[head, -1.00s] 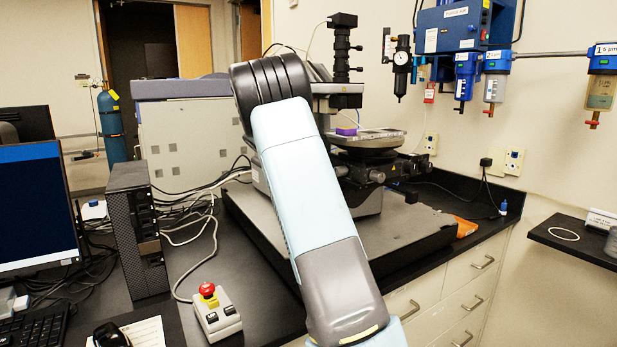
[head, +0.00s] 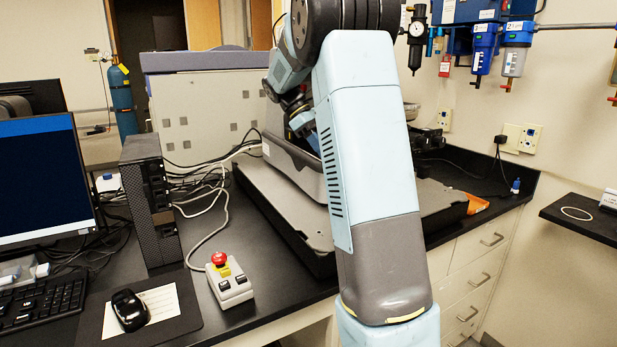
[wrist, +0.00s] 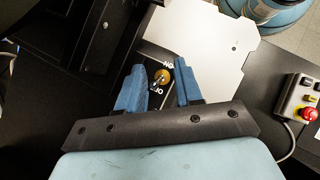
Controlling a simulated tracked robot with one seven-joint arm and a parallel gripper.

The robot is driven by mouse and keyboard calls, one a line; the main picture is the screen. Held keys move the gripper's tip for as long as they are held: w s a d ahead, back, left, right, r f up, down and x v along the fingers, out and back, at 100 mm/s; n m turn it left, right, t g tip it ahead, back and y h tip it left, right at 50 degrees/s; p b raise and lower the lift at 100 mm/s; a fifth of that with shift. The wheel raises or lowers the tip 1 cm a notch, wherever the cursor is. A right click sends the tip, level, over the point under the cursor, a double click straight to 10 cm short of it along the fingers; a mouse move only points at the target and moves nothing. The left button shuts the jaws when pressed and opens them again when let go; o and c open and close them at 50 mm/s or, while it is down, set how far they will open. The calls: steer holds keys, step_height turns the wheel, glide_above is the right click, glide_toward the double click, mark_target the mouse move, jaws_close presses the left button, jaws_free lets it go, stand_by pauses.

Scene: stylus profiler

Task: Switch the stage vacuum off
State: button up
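In the wrist view a small toggle switch (wrist: 162,76) with a brass-coloured collar sits on a dark panel, with ON and OFF lettering on either side that appears inverted. My gripper (wrist: 158,74) is open, with one blue finger on each side of the switch in the picture and gaps between. I cannot tell how far its fingertips are from the panel. In the head view my arm hides most of the profiler, and the switch does not show; a bit of a blue finger (head: 302,121) shows beside my arm.
A control box with a red stop button (head: 230,279) stands on the black bench; it also shows in the wrist view (wrist: 301,103). The profiler's grey base plate (head: 275,215) lies behind it. A computer tower (head: 150,215), mouse (head: 129,310) and loose white cables are at left.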

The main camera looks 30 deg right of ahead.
steer(key=t, duration=0.1)
steer(key=s+t, duration=0.1)
steer(key=t, duration=0.1)
steer(key=shift+s+m+t, duration=0.2)
steer(key=shift+m+t, duration=0.1)
steer(key=shift+m, duration=0.1)
steer(key=v, duration=1.4)
steer(key=s+a+f+m+t+y, duration=0.1)
steer(key=s+a+f+t, duration=0.1)
steer(key=s, duration=0.6)
steer(key=s+a+f+m+t+y, duration=0.2)
steer(key=s+a+f, duration=0.2)
steer(key=s, duration=0.5)
steer(key=s+a+f+m+t+y, duration=0.1)
steer(key=s+a+f+m+t, duration=0.1)
steer(key=s+a, duration=0.3)
steer(key=s+f, duration=0.1)
steer(key=s, duration=0.2)
steer(key=shift+s+f+t, duration=0.15)
steer(key=shift+f+t, duration=0.2)
steer(key=shift+t, duration=0.05)
